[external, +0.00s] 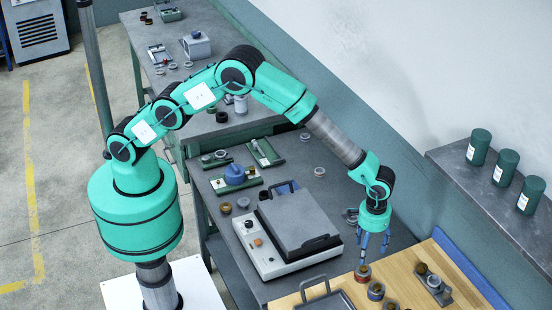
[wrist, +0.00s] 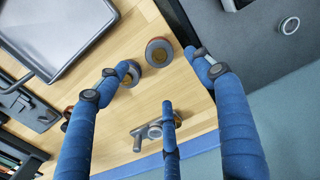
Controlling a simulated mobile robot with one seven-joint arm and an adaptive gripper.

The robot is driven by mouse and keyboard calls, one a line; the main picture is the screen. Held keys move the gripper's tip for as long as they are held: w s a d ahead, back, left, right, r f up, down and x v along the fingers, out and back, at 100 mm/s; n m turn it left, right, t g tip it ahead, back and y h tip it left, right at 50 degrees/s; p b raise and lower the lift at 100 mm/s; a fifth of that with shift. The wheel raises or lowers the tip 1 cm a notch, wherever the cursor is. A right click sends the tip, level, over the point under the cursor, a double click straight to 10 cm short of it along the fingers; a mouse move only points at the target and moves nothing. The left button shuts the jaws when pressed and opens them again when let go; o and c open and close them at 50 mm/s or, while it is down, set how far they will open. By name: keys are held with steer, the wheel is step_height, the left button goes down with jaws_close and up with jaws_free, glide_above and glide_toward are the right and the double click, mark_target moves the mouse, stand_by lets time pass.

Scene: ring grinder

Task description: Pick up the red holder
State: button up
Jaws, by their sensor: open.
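A small round holder with a reddish rim and brass-brown centre (external: 362,272) stands on the wooden worktop near its corner by the grey bench. It also shows in the wrist view (wrist: 159,52), between and just beyond the fingertips. My gripper (external: 373,254) hangs above it with blue fingers pointing down, spread and empty. In the wrist view its fingers (wrist: 160,75) frame the holder without visible contact. A similar round piece (external: 376,291) stands beside it; in the wrist view it is partly behind the left finger (wrist: 131,76).
Another round piece (external: 391,305) stands further along the row. A grey metal fixture (external: 435,285) lies to the right. A dark tray (external: 325,300) with a handle is to the left. A grey-lidded machine (external: 290,235) stands on the grey bench behind. Green canisters (external: 504,167) stand on a shelf.

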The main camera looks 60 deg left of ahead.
mark_target(364, 268)
step_height(364, 268, down, 7)
steer(key=shift+f, duration=0.15)
stand_by(0.5)
steer(key=shift+s+f, duration=0.1)
steer(key=shift+f, duration=2.5)
steer(key=shift+c, duration=0.3)
jaws_close()
